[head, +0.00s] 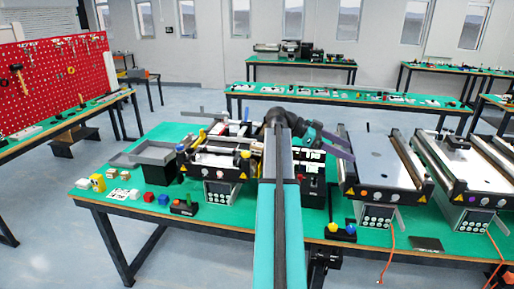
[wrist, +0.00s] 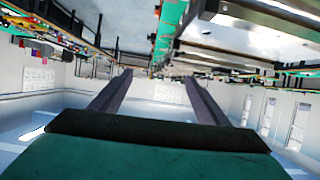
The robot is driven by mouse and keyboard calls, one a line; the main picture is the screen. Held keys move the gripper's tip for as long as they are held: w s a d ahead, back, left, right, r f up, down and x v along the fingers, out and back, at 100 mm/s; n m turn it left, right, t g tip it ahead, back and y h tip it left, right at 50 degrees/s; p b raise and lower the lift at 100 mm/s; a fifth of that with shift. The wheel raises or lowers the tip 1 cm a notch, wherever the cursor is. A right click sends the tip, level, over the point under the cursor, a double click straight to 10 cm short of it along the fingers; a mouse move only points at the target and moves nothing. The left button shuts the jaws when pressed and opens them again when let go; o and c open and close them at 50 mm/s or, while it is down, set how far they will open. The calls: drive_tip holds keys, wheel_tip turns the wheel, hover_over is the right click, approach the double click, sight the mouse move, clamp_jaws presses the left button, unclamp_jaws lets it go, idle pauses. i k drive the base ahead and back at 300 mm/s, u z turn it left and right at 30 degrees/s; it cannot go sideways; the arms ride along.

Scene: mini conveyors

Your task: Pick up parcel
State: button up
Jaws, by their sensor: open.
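No thing in view is clearly recognisable as the parcel. Small block-like items lie at the left end of the green table: a red block (head: 149,197), a blue block (head: 163,199), a yellow item (head: 98,183) and a white item (head: 82,184). My gripper (head: 338,143) is above the middle of the table, beside the grey conveyor and well right of the blocks. In the wrist view its two dark fingers (wrist: 160,76) are spread apart with nothing between them. My arm hides part of the table's middle.
A grey conveyor (head: 380,165) and a white-topped conveyor (head: 462,165) stand on the right. A conveyor unit (head: 215,162) and a grey tray (head: 152,152) stand on the left. A control box (head: 184,207) sits near the front edge. An orange cable (head: 388,258) hangs in front.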

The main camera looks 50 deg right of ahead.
sight(256, 148)
drive_tip(key=i, duration=1.8)
drive_tip(key=u, duration=0.05)
